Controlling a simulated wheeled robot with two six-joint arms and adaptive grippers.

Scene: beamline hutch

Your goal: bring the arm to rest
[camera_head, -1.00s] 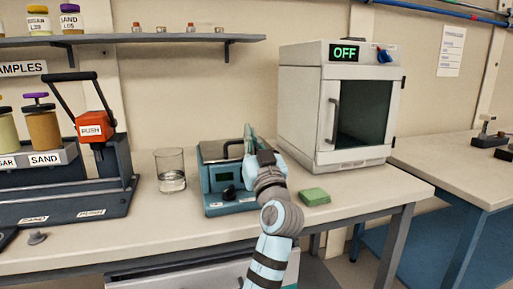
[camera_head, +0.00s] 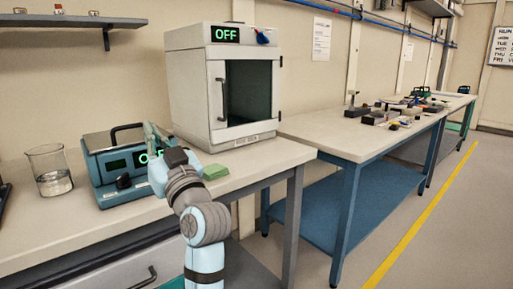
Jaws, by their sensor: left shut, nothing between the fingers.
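My left arm comes up from the bottom of the head view, and its left gripper (camera_head: 153,138) is shut and empty. The gripper is in front of the right part of a blue bench device (camera_head: 112,183) with a grey top and a black handle. I cannot tell whether it touches the device. The arm hides part of the device's green display. My right gripper is not in view.
A beaker (camera_head: 50,172) with clear liquid stands left of the device. A green block (camera_head: 215,171) lies right of the gripper. A white oven (camera_head: 222,85) reading OFF stands behind. A second bench (camera_head: 350,140) with small parts extends right; the floor beyond is clear.

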